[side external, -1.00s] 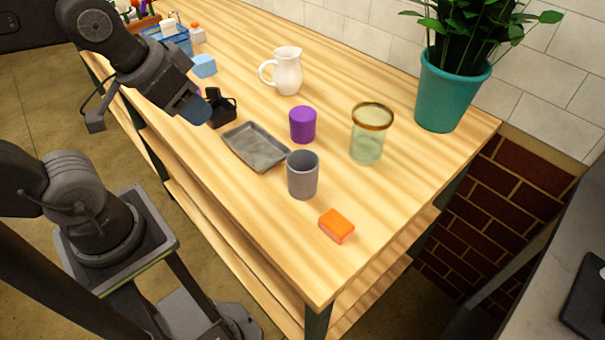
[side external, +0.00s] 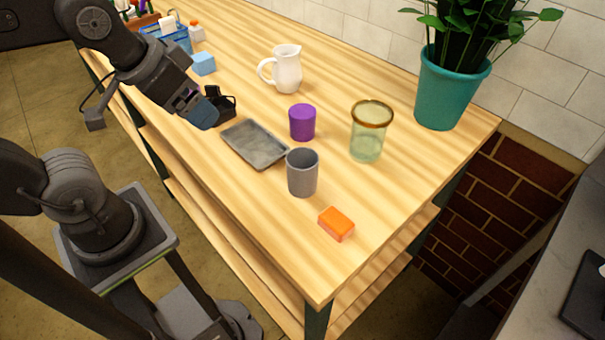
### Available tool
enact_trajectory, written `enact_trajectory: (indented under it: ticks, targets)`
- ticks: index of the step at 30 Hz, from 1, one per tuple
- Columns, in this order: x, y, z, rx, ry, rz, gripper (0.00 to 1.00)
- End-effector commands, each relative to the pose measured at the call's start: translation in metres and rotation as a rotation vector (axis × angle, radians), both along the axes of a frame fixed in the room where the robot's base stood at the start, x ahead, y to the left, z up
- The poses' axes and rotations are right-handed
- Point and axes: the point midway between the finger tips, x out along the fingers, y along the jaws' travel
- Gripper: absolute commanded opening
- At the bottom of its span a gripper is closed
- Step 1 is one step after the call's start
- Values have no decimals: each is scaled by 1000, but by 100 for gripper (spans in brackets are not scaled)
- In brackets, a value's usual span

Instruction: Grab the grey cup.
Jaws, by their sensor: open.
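The grey cup (side external: 303,174) stands upright on the wooden table, toward the front, with its open top facing up. My gripper (side external: 216,106) is at the upper left of it, above the table's left edge and beyond the grey tray. It is well apart from the cup, open, and I see nothing held in it. Nothing hides the cup.
The grey tray (side external: 254,144) lies just left of the cup. A purple cylinder (side external: 302,123) stands behind it, a glass jar (side external: 367,142) to the right, an orange block (side external: 337,224) in front. A white pitcher (side external: 286,70), light blue block (side external: 203,64) and teal plant pot (side external: 449,95) stand farther off.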

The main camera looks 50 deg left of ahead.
Motion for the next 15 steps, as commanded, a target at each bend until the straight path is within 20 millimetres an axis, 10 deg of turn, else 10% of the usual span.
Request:
enact_trajectory:
  ticks: [15]
  targets:
    - [19, -9, 6, 76, 70, -195, 94]
